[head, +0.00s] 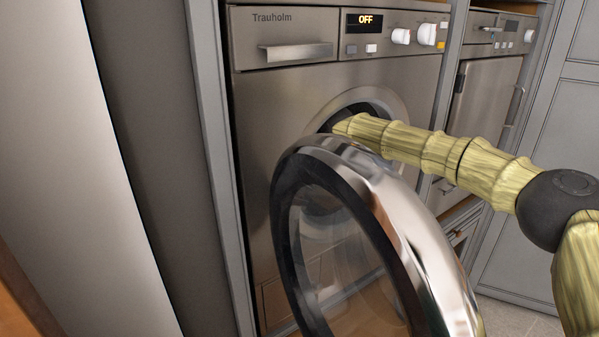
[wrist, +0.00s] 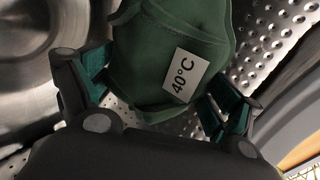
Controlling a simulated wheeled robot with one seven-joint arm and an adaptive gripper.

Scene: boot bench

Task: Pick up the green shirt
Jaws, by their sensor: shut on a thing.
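The green shirt (wrist: 160,45) shows in the wrist view, bunched up, with a white label (wrist: 185,75) reading "40°C". My gripper (wrist: 152,90) has its two fingers on either side of the lower part of the shirt and is shut on it. Both are inside the perforated metal drum (wrist: 265,50) of the washing machine. In the head view my arm reaches over the open door into the machine's round opening (head: 372,98); the gripper and the shirt are hidden there.
The washing machine (head: 285,110) has its display (head: 365,20) reading "OFF". Its round glass door (head: 445,290) stands open in front of the opening, close under my arm. A second appliance (head: 487,95) stands to the right. Some floor (head: 515,315) is clear at lower right.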

